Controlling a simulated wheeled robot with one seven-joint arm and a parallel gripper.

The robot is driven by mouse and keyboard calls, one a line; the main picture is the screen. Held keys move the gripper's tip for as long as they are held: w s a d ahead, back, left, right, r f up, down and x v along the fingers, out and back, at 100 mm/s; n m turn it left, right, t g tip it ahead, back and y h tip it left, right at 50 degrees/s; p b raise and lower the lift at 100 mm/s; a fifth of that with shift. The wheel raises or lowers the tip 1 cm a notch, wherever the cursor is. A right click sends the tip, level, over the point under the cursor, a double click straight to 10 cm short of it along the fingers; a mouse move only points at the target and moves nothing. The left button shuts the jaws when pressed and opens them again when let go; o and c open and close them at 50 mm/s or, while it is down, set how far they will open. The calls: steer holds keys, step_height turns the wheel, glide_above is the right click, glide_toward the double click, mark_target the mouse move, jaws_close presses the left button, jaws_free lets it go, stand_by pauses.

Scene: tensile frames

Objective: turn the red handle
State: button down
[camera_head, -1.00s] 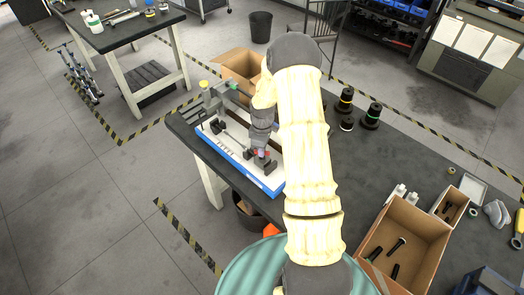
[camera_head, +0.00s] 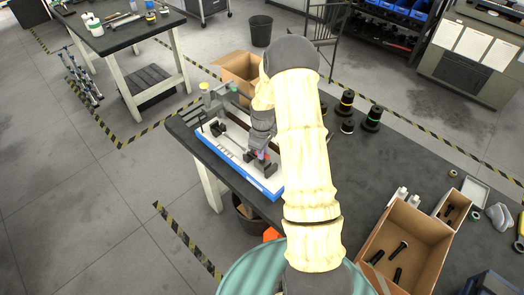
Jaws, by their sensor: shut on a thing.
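The tensile frame stands on a white and blue base (camera_head: 236,162) at the left end of the dark table. My gripper (camera_head: 264,154) is low over the right part of this base, at a small red part, likely the red handle (camera_head: 266,155). The jaws are shut on it, though the contact is small and partly hidden. My cream-covered arm hides what lies to the right of the frame. A grey post with a yellow top (camera_head: 205,88) and a green-tipped part (camera_head: 234,88) stand at the base's far end.
Black cylinders with coloured rings (camera_head: 372,118) stand right of my arm. An open cardboard box (camera_head: 413,238) with dark bolts is at the front right. Another cardboard box (camera_head: 238,70) is behind the table. The table's middle right (camera_head: 400,155) is clear.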

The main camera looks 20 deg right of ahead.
steer(key=shift+s+d+f, duration=0.1)
steer(key=shift+s+f, duration=0.1)
steer(key=shift+s, duration=0.15)
steer(key=c, duration=1.5)
jaws_free()
steer(key=shift+r, duration=0.15)
steer(key=shift+w+r, duration=0.1)
steer(key=shift+w, duration=0.05)
step_height(320, 180, up, 17)
steer(key=b, duration=0.3)
steer(key=shift+r, duration=0.1)
